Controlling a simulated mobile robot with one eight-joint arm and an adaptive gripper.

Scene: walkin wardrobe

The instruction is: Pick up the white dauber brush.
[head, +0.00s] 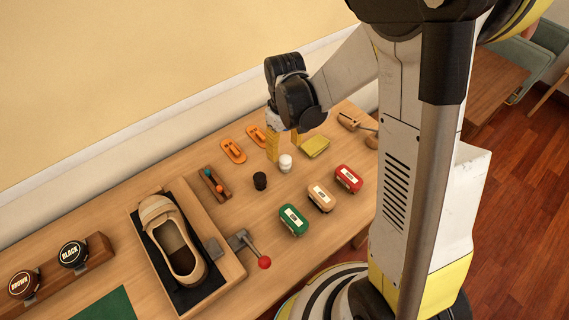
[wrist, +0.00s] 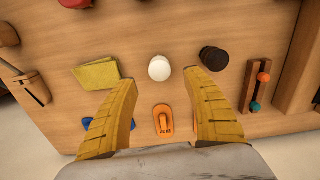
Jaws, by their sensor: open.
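The white dauber brush (head: 285,163) stands on the wooden bench, a small white rounded piece. In the wrist view the white dauber brush (wrist: 159,68) shows from above, in line with the gap between my fingertips and a little beyond them. My gripper (head: 284,152) is above the bench with its yellow fingers pointing down, open and empty. In the wrist view my gripper (wrist: 158,80) has its fingers spread wide. I cannot tell whether a finger touches the brush. A black dauber (head: 260,181) stands beside it.
A yellow cloth (head: 315,146) lies right of the brush. Orange pieces (head: 232,151) lie behind. Green (head: 292,220), tan (head: 321,197) and red (head: 348,179) tins stand in front. A small rack with coloured knobs (head: 215,184) and a shoe tray (head: 232,267) are left.

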